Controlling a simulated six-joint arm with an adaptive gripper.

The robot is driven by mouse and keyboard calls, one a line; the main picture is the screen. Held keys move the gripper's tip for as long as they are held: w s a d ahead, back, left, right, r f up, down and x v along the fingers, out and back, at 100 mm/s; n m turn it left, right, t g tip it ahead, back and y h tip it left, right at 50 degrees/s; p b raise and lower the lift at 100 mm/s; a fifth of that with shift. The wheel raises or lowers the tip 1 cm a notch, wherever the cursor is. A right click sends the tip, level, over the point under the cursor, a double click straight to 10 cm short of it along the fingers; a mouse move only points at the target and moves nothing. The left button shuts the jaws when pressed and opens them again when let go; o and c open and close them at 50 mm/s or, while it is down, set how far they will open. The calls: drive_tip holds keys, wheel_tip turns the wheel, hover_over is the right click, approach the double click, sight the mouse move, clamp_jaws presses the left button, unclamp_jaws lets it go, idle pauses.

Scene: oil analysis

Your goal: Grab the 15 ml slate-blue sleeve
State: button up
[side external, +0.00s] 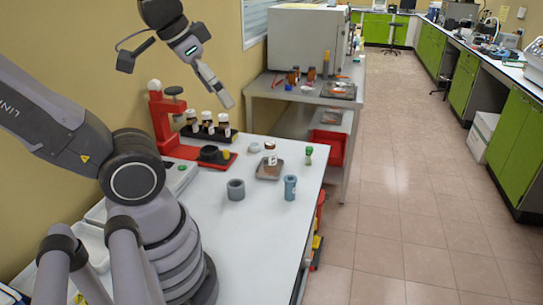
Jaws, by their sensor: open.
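A tall, narrow slate-blue sleeve (290,188) stands upright near the right edge of the white table. A shorter, wider grey-blue ring-shaped holder (236,190) stands to its left. No volume marking is readable on either. My gripper (226,100) is raised well above the table at the back, over the rack of bottles, pointing down and to the right. It is open, and nothing shows between its fingers. It is far from the sleeve and touches nothing that I can see.
A red press (160,125) and a rack of dark bottles (208,131) stand at the back left. A capped bottle (270,160) on a grey tray (268,174) and a small green-topped vial (308,156) stand behind the sleeve. The white table's (262,235) front is clear.

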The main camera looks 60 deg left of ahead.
drive_tip(key=shift+c, duration=0.5)
